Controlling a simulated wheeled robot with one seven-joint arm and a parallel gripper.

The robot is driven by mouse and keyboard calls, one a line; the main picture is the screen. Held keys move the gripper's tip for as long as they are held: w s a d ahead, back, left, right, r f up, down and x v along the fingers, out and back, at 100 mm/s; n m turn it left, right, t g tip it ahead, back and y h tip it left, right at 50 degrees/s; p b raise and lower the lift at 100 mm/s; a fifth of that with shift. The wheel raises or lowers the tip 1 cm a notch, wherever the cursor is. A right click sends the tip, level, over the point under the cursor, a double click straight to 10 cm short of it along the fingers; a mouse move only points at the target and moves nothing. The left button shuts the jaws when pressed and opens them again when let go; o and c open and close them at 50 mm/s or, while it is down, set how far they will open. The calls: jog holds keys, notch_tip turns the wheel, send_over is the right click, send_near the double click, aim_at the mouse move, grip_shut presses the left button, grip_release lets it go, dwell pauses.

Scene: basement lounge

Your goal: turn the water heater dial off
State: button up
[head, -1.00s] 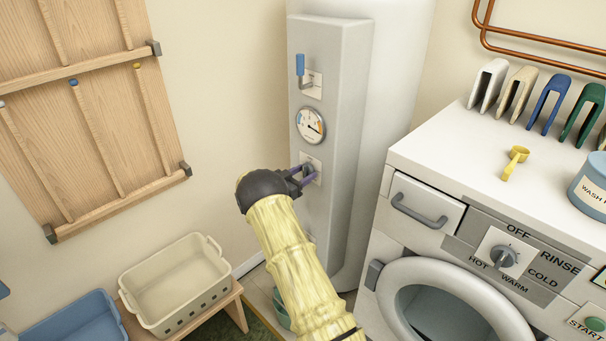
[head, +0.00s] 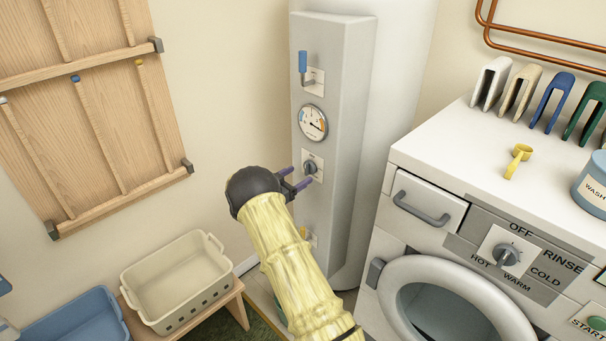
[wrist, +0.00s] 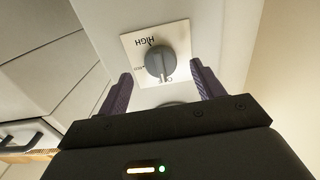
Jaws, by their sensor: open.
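The grey water heater dial (head: 310,168) sits on a white plate on the heater's grey front panel, below the round gauge. In the wrist view the dial (wrist: 159,62) shows ahead, between and beyond the two purple fingers. HIGH is printed upside down at the top of its plate; a label at the lower right is partly covered by the knob. A pale mark on the knob points down towards that label. My gripper (head: 298,179) is open and empty, just left of and below the dial, apart from it.
The gauge (head: 312,123) and a blue-handled lever (head: 303,66) are above the dial. The washing machine (head: 421,165) stands to the right. A cream basket (head: 178,283) sits on a wooden bench at lower left.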

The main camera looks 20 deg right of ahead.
jog(key=v, duration=1.3)
jog(key=shift+a+b, duration=0.25)
jog(key=shift+b, duration=0.15)
jog(key=shift+r, duration=0.1)
